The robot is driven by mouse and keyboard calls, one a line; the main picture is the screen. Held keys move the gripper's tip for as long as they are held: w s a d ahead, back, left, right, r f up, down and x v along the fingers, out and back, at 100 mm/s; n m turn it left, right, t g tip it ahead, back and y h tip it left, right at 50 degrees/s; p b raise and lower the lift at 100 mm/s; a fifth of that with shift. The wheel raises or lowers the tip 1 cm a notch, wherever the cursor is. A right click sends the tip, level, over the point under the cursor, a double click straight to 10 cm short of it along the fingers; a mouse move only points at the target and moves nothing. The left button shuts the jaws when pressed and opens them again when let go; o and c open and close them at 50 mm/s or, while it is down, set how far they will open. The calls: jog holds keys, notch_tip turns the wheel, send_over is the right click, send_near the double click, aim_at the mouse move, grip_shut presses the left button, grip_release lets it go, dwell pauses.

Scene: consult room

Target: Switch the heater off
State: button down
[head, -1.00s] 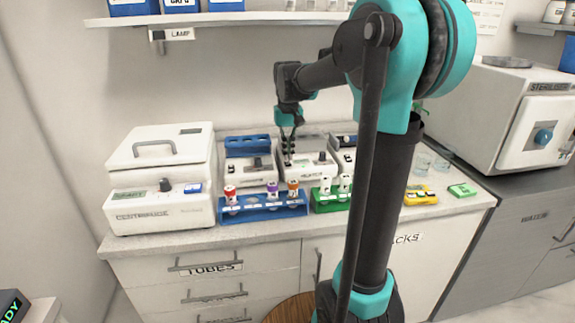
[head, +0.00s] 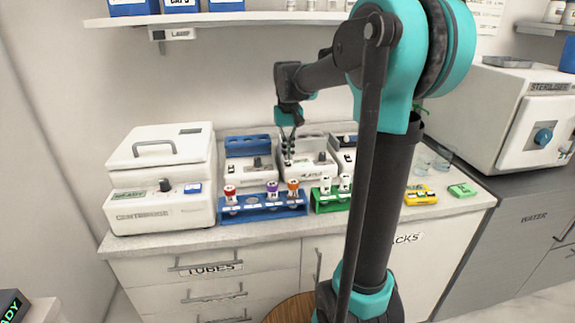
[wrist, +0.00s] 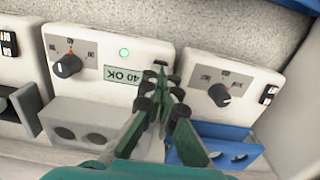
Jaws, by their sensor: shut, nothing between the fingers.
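The heater (wrist: 85,72) appears to be the white block with a "40 OK" display in the middle of the wrist view; its name is not readable. It has a black dial (wrist: 67,65) and a lit green lamp (wrist: 124,53). In the head view the heater (head: 318,172) stands behind the tube racks. My gripper (wrist: 165,88) is shut and empty, fingertips over the heater's display end. A small dark part (wrist: 160,63), perhaps its switch, shows just past the fingertips and is mostly hidden. Whether they touch it I cannot tell.
Similar blocks stand on both sides, one with a dial and black rocker switch (wrist: 268,94). A blue rack (head: 262,207) with capped tubes and a green rack (head: 330,201) stand in front. A centrifuge (head: 160,180) is at left, a steriliser (head: 505,110) at right.

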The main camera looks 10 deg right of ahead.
aim_at(288, 164)
jog(key=shift+f, duration=1.05)
dwell(0.5)
jog(key=shift+r, duration=3.5)
